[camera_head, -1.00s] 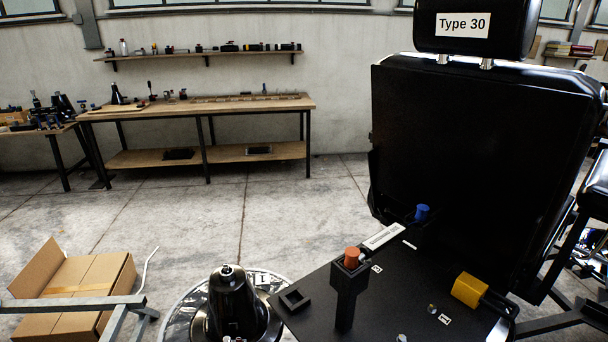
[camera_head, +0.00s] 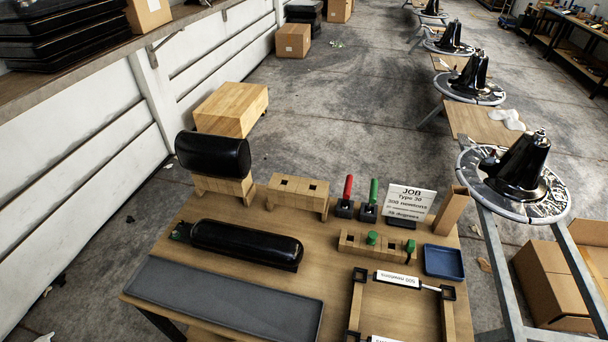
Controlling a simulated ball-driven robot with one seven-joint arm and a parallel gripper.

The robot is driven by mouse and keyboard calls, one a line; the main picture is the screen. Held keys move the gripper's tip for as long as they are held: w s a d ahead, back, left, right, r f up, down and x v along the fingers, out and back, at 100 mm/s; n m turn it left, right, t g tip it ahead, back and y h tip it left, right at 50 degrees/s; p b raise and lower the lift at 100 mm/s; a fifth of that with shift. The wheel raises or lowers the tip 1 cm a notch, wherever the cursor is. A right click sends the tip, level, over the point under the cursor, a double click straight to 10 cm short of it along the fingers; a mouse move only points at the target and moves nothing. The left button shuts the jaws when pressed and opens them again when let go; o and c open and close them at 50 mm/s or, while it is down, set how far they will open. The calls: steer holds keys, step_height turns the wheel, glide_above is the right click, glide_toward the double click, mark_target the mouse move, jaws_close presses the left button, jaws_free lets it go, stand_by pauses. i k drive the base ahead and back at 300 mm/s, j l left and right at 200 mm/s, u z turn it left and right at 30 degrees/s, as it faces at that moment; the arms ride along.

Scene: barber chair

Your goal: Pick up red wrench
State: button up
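A red-handled tool (camera_head: 348,187), which looks like the red wrench, stands upright in a small dark holder (camera_head: 345,209) towards the back of the wooden table (camera_head: 200,262). Its lower end is hidden in the holder. A similar green-handled tool (camera_head: 373,192) stands just right of it in its own holder. My gripper is not in view.
A job sign (camera_head: 408,202) stands right of the tools. A wooden block with holes (camera_head: 297,194) is to their left, black padded rolls (camera_head: 245,244) further left. A wooden rack (camera_head: 365,245) and blue tray (camera_head: 444,262) are in front. A metal frame (camera_head: 500,270) borders the right side.

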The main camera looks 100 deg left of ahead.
mark_target(348, 177)
steer(key=u, duration=2.15)
steer(key=z, duration=2.7)
steer(key=u, duration=2.7)
